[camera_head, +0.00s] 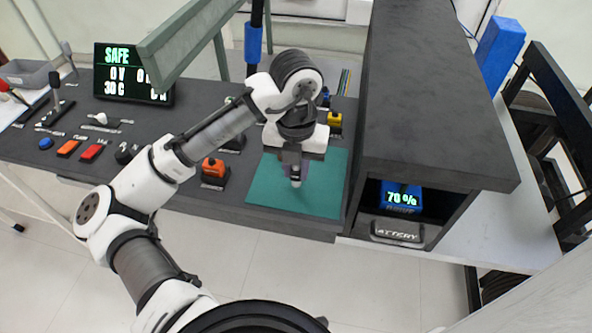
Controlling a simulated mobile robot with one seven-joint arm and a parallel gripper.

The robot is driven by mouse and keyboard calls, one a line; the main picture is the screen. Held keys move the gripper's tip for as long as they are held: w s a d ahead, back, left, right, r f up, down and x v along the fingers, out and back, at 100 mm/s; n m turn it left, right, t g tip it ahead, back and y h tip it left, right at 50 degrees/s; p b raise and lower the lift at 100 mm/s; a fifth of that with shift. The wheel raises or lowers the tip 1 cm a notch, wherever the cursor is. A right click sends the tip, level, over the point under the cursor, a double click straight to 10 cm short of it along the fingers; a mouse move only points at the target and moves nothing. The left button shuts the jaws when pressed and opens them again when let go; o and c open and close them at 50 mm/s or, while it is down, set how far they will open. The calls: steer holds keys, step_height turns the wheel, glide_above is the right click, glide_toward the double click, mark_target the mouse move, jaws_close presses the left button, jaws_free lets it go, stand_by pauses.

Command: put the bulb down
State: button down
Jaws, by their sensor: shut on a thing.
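My gripper (296,170) points down over the green mat (262,190) on the dark bench. It is shut on the bulb (296,183), of which only a small pale end shows below the fingers. The rest of the bulb is hidden by the fingers and wrist. I cannot tell from this view whether the bulb touches the mat or hangs just above it.
Left are an orange block (214,168), coloured buttons (80,149) and a display reading SAFE (130,72). A grey-green beam (185,42) crosses behind my arm. The mat's front is clear.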

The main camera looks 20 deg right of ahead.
mark_target(297, 169)
steer(key=shift+f, duration=0.75)
steer(key=shift+f, duration=0.2)
steer(key=c, duration=1.3)
jaws_free()
steer(key=shift+o, duration=0.2)
steer(key=shift+r, duration=0.1)
step_height(297, 169, up, 12)
steer(key=shift+r, duration=0.15)
steer(key=shift+d, duration=0.1)
